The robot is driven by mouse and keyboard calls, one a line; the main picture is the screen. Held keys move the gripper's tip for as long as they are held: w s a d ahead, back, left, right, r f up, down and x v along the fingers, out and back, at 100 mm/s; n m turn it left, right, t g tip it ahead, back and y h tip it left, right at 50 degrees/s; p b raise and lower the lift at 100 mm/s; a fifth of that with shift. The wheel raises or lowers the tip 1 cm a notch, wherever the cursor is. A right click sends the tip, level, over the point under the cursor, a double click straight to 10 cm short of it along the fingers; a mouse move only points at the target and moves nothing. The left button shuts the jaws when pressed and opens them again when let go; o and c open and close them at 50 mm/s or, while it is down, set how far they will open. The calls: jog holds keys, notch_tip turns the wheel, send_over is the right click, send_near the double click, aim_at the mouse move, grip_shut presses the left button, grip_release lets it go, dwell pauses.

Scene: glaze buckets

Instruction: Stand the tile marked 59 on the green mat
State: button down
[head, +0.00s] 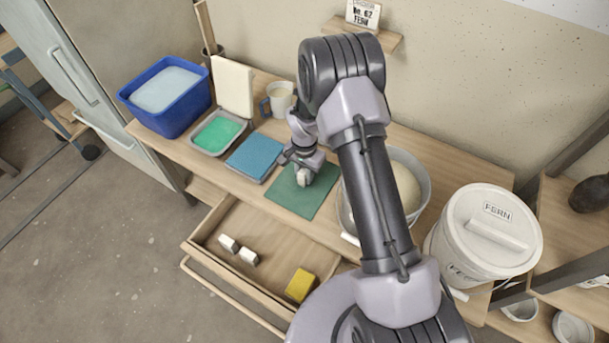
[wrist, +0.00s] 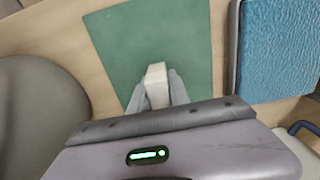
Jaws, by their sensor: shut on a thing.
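The green mat (head: 284,196) lies flat on the bench in front of my arm, and it fills the upper middle of the wrist view (wrist: 130,35). My gripper (head: 303,172) is over the mat and shut on a small white tile (head: 304,178). In the wrist view the tile (wrist: 156,74) sticks out between the two grey fingers (wrist: 157,88). No number is readable on it. I cannot tell whether it touches the mat. Two more white tiles (head: 228,243) (head: 249,256) lie in the open drawer, their marks too small to read.
A blue sponge-like pad (head: 255,156) in a tray lies left of the mat, then a tray of green liquid (head: 216,133) and a blue tub (head: 167,95). A bucket (head: 420,182) stands right of the mat, near a lidded FERN bucket (head: 487,232). The open drawer (head: 285,262) holds a yellow block (head: 300,285).

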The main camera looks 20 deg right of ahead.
jog(key=c, duration=1.2)
grip_release()
jog(key=shift+f, duration=0.15)
jog(key=shift+c, duration=0.2)
jog(key=s+a+r+n+t+p, duration=0.1)
jog(key=s+r+p, duration=0.15)
jog(key=r, duration=1.25)
jog(key=s+r+t+p, duration=0.1)
jog(key=s+r+p, duration=0.15)
jog(key=r, duration=1.25)
jog(key=s+a+r+n+t+y, duration=0.1)
jog(key=s+r+t, duration=0.1)
jog(key=s+r, duration=0.4)
jog(key=s+a+r+n+t+y, duration=0.1)
jog(key=s+r, duration=0.6)
jog(key=s, duration=0.8)
jog(key=shift+s+a+r+n+t, duration=0.2)
jog(key=shift+a+n+t, duration=0.25)
jog(key=shift+n, duration=0.35)
jog(key=shift+r, duration=0.1)
